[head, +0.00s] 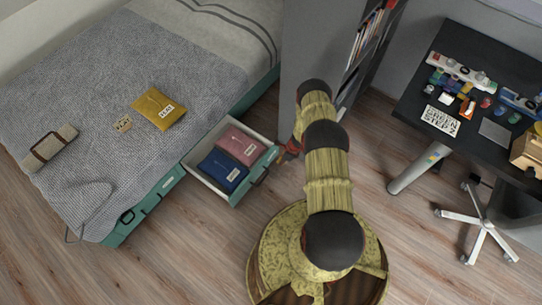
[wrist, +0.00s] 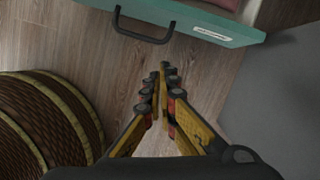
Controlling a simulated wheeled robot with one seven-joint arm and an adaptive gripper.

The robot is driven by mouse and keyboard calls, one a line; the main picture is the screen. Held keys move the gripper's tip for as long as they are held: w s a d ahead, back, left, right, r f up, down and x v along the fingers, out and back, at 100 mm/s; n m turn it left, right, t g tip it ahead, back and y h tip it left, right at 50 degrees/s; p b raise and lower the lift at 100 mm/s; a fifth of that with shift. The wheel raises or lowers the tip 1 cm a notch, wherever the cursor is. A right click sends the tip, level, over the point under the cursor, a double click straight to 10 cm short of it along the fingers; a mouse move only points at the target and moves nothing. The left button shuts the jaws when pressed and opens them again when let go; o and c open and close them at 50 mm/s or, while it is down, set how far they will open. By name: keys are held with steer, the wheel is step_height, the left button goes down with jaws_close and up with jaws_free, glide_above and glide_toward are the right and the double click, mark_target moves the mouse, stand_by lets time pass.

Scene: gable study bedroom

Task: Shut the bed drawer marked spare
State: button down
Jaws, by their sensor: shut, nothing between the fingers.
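A teal-fronted bed drawer (head: 213,192) stands pulled out from the side of the bed, with a pink pouch (head: 237,146) and a blue pouch (head: 222,171) in it. Its front (wrist: 240,30) fills the top of the wrist view, with a dark bar handle (wrist: 143,32) and a pale label (wrist: 210,35) too small to read. My gripper (wrist: 164,72) is shut and empty, over the floor just outside the drawer front and apart from it. In the head view my gripper (head: 286,153) is beside the drawer's right end, partly hidden by my arm.
A closed teal drawer front (head: 127,216) is nearer the foot of the bed (head: 100,120). A yellow pouch (head: 158,108) lies on the blanket. A grey shelf unit (head: 310,45) stands close behind my arm. A desk (head: 410,105) and chair are at right. Floor left of my base is clear.

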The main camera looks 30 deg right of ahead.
steer(key=w+d+m+h, duration=0.2)
steer(key=w+d+m, duration=0.1)
steer(key=w+d, duration=0.1)
steer(key=w+a+f+b, duration=0.1)
steer(key=w+f+b, duration=0.4)
steer(key=f+b, duration=0.3)
steer(key=shift+w+a+f+m+t, duration=0.15)
steer(key=shift+w+f+m+t, duration=0.15)
steer(key=shift+w+f+m, duration=0.15)
